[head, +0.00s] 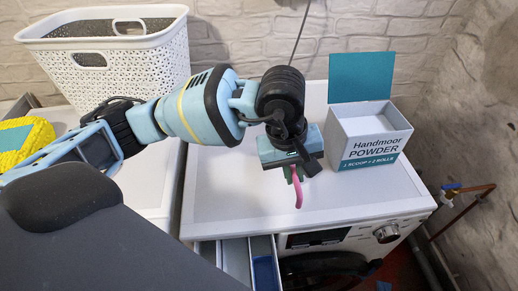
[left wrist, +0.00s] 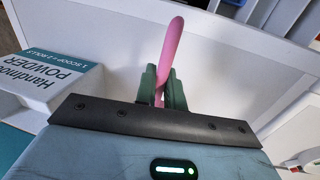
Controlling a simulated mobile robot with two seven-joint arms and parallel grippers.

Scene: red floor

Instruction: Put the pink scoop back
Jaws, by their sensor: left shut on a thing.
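The pink scoop (head: 298,191) is held in my left gripper (head: 294,175), with its handle hanging down over the white top of the washing machine. In the left wrist view the pink scoop (left wrist: 171,50) stands between the green fingers of the left gripper (left wrist: 162,85), which are shut on it. The scoop's bowl cannot be made out. The powder box (head: 372,145) stands on the machine to the right of the gripper, its teal lid (head: 360,77) open upright at the back. It also shows in the left wrist view (left wrist: 50,80). My right gripper is not in view.
A white perforated laundry basket (head: 125,60) stands at the back left. The machine's detergent drawer (head: 236,262) is pulled out at the front left. A yellow item (head: 30,138) lies at the far left. The machine top (head: 225,195) is bare around the gripper.

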